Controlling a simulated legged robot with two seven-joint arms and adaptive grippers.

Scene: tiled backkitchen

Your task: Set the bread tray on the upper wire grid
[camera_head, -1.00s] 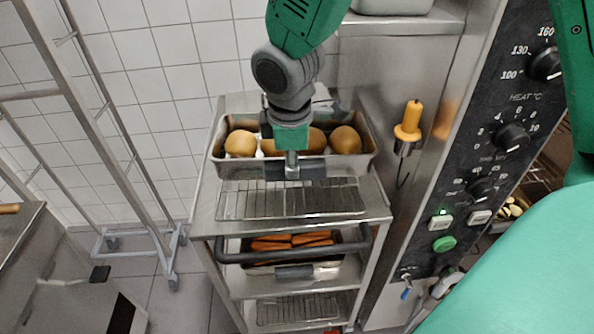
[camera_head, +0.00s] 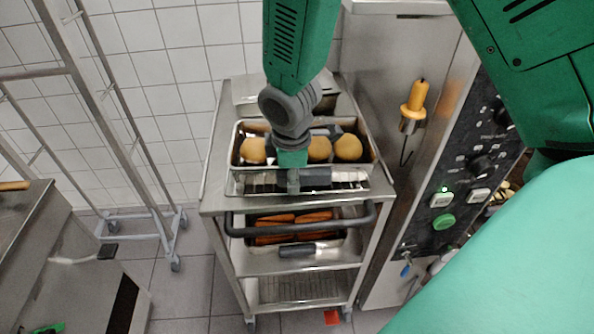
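The bread tray (camera_head: 246,183) is a metal pan with several round brown buns (camera_head: 348,148). It is over the top of the steel trolley (camera_head: 213,205), where the upper wire grid lies. The tray now hides nearly all of that grid, and I cannot tell if it rests on it or hovers just above. My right gripper (camera_head: 294,184) reaches down from the top and is shut on the dark handle at the middle of the tray's front. My forearm covers part of the tray's inside. My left gripper is not in view.
Below, a tray of orange-brown food (camera_head: 275,236) sits behind the trolley's dark push bar (camera_head: 240,232). A lower grid (camera_head: 305,288) is empty. The oven control panel (camera_head: 455,180) and an orange-handled tool (camera_head: 415,97) stand close on the right. A rack (camera_head: 110,120) stands left.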

